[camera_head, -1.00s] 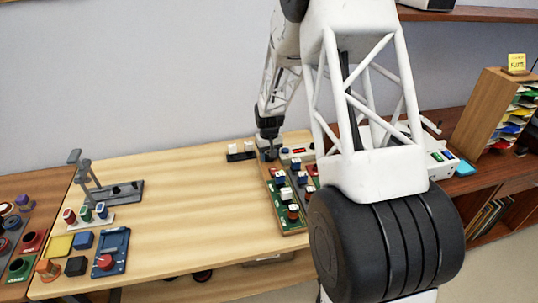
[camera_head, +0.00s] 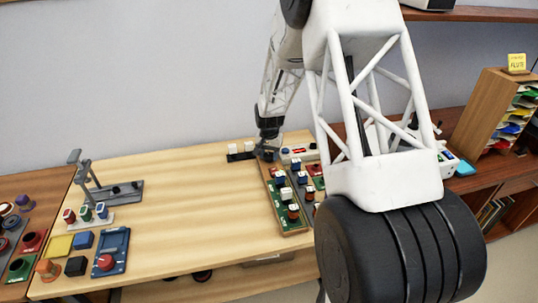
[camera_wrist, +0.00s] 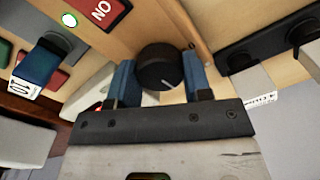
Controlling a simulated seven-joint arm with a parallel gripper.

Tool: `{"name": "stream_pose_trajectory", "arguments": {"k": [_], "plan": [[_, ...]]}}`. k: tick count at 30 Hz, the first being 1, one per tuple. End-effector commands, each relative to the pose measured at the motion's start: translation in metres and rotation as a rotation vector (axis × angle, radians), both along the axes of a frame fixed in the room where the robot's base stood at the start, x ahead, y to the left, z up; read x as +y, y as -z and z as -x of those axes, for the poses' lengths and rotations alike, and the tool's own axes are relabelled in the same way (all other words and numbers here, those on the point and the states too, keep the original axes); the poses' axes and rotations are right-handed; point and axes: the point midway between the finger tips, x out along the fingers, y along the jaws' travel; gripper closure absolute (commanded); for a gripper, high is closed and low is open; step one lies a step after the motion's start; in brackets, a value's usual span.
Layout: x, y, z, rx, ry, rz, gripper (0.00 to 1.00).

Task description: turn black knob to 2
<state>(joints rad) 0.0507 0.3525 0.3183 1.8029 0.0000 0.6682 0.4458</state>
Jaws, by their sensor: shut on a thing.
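The black knob (camera_wrist: 160,68) sits on a light wooden panel in the wrist view. It is round, with a pale pointer line aimed toward the lower right of the picture. My gripper (camera_wrist: 159,80) has its two blue fingers on either side of the knob and is shut on it. In the head view my gripper (camera_head: 268,152) is small, at the far end of the board with buttons and switches. The knob itself cannot be made out there, and I see no number 2 beside it in the wrist view.
A blue-capped switch (camera_wrist: 37,65) stands at left. Black parts (camera_wrist: 262,46) lie at right. The table's middle (camera_head: 190,190) is clear.

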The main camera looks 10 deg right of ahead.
Motion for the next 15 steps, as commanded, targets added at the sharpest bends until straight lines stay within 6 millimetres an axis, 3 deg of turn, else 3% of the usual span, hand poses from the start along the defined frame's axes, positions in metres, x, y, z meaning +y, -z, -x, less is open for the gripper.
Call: {"name": "stream_pose_trajectory", "arguments": {"k": [15], "plan": [[0.0001,0.0002,0.0004,0.001,0.116,0.0,0.78]]}}
